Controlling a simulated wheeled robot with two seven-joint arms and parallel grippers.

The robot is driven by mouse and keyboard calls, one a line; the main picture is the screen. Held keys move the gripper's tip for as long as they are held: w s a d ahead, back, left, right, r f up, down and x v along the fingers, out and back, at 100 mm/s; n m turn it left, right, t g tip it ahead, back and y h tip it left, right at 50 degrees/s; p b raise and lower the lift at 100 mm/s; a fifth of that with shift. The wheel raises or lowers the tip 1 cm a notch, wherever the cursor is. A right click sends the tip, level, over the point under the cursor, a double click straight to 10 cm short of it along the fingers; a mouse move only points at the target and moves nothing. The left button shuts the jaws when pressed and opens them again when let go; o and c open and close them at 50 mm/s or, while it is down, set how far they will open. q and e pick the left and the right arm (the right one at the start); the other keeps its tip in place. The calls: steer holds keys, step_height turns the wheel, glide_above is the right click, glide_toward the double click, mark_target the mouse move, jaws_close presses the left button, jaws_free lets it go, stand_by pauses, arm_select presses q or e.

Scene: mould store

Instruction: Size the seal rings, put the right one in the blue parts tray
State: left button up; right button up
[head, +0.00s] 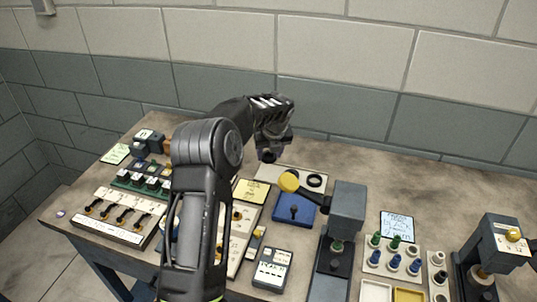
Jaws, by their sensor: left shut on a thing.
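My left gripper (268,153) hangs over the back of the table, fingers pointing down. It is shut on a small dark thing, possibly a seal ring, mostly hidden by the fingers. Black seal rings (315,180) lie on a pale board (270,172) just right of and below the gripper. My right gripper is not in view.
A grey press (347,205) with a yellow-knobbed lever (288,181) stands right of the blue piece. A rack of green and blue plugs (392,260), a second machine (497,248) and a labelled grey box (272,269) stand nearby. Switch panels (117,216) fill the left. The back right table is clear.

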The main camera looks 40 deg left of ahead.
mark_target(269, 175)
arm_select(q)
steer(key=shift+f, duration=0.15)
step_height(269, 175, down, 4)
steer(key=b, duration=0.3)
steer(key=shift+b, duration=0.4)
steer(key=shift+f, duration=0.45)
steer(key=shift+f+p, duration=0.2)
steer(key=shift+p, duration=0.15)
stand_by(1.2)
steer(key=shift+f, duration=0.3)
stand_by(0.7)
steer(key=o, duration=1.5)
steer(key=shift+o, duration=0.8)
